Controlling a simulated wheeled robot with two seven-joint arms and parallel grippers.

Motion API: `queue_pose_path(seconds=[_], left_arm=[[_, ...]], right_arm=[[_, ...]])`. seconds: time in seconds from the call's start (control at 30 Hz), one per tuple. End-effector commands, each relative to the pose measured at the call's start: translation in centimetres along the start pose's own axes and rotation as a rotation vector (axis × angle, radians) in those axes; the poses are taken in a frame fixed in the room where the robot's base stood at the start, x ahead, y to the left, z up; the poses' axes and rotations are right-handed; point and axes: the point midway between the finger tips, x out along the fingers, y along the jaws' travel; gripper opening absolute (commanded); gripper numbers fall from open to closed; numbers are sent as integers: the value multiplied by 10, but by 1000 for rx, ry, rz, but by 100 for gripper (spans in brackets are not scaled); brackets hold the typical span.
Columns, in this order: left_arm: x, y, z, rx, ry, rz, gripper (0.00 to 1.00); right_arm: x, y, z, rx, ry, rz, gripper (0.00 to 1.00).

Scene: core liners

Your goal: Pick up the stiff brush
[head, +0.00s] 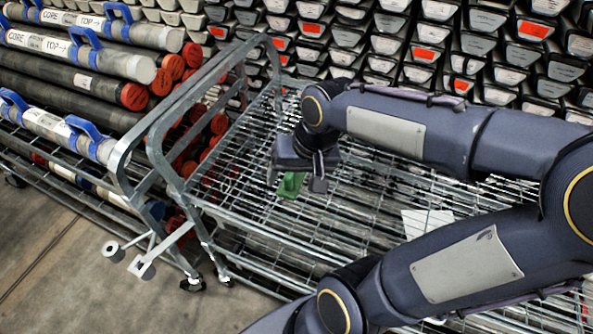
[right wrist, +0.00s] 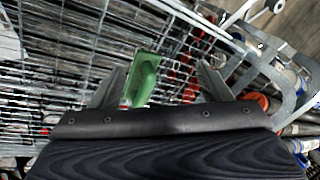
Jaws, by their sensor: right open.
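The stiff brush, a green one, shows in the head view (head: 291,185) at the middle of the wire cart (head: 377,232), just below my right gripper (head: 295,181). My right gripper is open, with its fingers pointing down. In the right wrist view the brush (right wrist: 143,79) lies between the two spread fingers, nearer the left finger. Whether a finger touches it I cannot tell. Its bristles are hidden. My left gripper is not in view.
The cart's grey tube handle frame (head: 178,130) rises left of my right gripper. Core tubes with red caps (head: 134,96) lie on a rack at the left. Stacked trays (head: 479,50) fill the back. A white sheet (head: 427,221) lies on the cart.

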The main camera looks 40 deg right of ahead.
Motion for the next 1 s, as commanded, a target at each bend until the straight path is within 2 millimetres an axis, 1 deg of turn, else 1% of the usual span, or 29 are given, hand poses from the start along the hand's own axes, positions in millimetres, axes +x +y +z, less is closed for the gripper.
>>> queue_pose_path(seconds=[0.03,0.1,0.2,0.33,0.4,0.5,0.77,0.9,1.0], left_arm=[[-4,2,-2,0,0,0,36],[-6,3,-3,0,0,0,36],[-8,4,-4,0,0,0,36],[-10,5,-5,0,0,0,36],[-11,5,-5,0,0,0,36],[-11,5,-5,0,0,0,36],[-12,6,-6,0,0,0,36],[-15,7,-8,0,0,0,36],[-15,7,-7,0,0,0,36]], right_arm=[[8,4,-20,72,-34,53,71],[21,10,-45,174,-58,118,71],[41,19,-72,299,-82,192,71],[62,28,-94,409,-96,252,71],[70,31,-100,441,-97,270,71],[80,34,-102,463,-100,281,71],[108,40,-95,463,-101,281,71],[129,43,-88,462,-104,280,71],[142,47,-87,463,-101,280,71]])
